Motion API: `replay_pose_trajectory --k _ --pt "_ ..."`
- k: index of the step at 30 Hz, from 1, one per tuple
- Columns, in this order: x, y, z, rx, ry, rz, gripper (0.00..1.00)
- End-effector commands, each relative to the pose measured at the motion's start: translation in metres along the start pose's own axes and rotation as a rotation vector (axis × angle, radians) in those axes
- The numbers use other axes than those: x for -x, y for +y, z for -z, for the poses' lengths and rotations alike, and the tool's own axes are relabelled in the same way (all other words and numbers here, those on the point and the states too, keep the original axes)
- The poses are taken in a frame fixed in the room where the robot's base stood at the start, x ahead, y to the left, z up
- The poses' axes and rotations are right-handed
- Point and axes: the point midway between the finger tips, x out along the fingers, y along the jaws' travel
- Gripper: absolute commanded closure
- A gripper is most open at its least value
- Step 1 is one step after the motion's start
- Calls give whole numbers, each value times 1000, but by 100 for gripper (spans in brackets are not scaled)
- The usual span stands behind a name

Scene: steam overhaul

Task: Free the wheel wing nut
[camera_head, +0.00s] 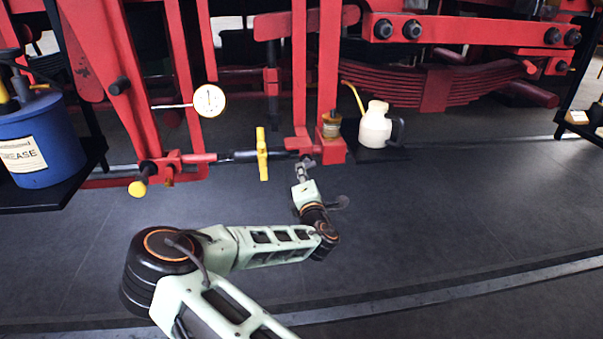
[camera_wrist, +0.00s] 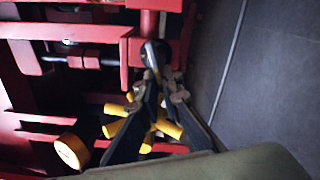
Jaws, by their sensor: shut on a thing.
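My gripper (camera_head: 304,170) is at the lower end of a red upright bracket (camera_head: 331,80), beside the right end of a dark horizontal rod (camera_head: 240,156). In the wrist view its fingers (camera_wrist: 161,80) close around a small dark rounded piece (camera_wrist: 154,50) in front of the red bracket. This piece may be the wing nut; its shape is mostly hidden by the fingers. A yellow spoked handwheel (camera_wrist: 171,130) shows behind the fingers. In the head view it stands nearly edge-on (camera_head: 262,153) on the rod, left of my gripper and apart from it.
A yellow-ended knob (camera_head: 138,188) juts out at the left. A dial gauge (camera_head: 209,100) hangs above the rod. A cream oil can (camera_head: 375,126) stands right of the bracket; a blue grease bucket (camera_head: 35,135) is far left. Open dark floor (camera_head: 450,220) lies to the right.

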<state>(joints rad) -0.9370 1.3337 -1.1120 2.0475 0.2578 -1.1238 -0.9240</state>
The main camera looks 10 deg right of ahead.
Motion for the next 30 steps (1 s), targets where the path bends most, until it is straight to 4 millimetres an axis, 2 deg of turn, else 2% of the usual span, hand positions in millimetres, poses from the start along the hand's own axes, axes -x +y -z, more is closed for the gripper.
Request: replay_pose_trajectory --k 1,8,9,14,23,26,30 --pt "0 -1 -5 2 -10 3 100" --pt "0 0 -6 0 -11 2 100" --pt "0 0 -6 0 -11 2 93" --pt "0 0 -6 0 -11 1 77" --pt "1 0 -2 -1 -5 0 77" --pt "8 0 -2 -1 -4 0 77" --pt "28 0 -2 -1 -5 1 77"
